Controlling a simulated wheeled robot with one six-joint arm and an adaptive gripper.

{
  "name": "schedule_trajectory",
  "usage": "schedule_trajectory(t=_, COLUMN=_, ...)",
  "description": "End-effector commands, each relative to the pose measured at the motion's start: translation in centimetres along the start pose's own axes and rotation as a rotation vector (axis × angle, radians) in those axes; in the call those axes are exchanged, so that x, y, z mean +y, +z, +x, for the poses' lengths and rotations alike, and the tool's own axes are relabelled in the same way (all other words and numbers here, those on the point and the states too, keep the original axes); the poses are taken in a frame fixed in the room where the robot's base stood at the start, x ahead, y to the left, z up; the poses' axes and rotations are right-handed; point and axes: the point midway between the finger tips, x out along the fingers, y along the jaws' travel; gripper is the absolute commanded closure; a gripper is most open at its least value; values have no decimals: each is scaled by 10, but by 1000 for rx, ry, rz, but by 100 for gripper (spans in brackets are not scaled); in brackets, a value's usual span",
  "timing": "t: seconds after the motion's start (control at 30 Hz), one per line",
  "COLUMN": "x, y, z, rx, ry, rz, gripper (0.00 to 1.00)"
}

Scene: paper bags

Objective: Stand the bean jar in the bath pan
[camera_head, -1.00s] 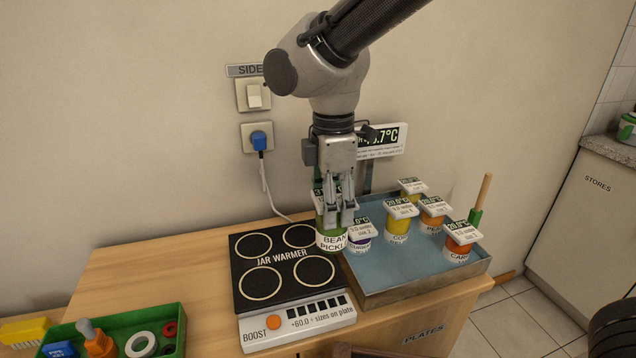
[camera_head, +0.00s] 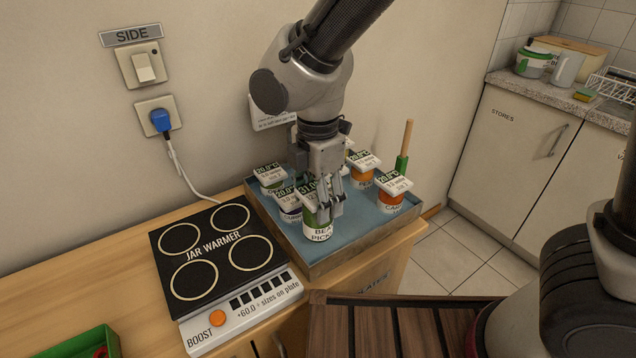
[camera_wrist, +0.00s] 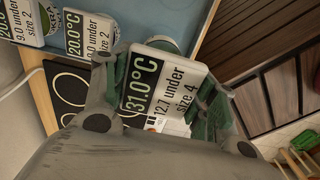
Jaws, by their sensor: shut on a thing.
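The bean jar (camera_head: 318,230), green with a white "BEAN PICKLE" label and a tag on top, is held upright in my gripper (camera_head: 330,207). In the wrist view its tag (camera_wrist: 163,88) reads 31.0°C, 12.7 under, size 4. My gripper is shut on the jar. The jar is over the pan's front left part, close to the front wall. I cannot tell whether its base touches the pan floor.
A wooden-handled green tool (camera_head: 404,150) rises at the far right corner. The jar warmer (camera_head: 215,250) is empty.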

Motion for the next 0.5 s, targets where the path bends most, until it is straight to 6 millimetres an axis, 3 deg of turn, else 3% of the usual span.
schedule_trajectory(t=0.2, x=0, y=0, z=20, rx=0, ry=1, rz=0, gripper=91)
schedule_trajectory(t=0.5, x=1, y=0, z=22, rx=1, ry=2, rz=0, gripper=91)
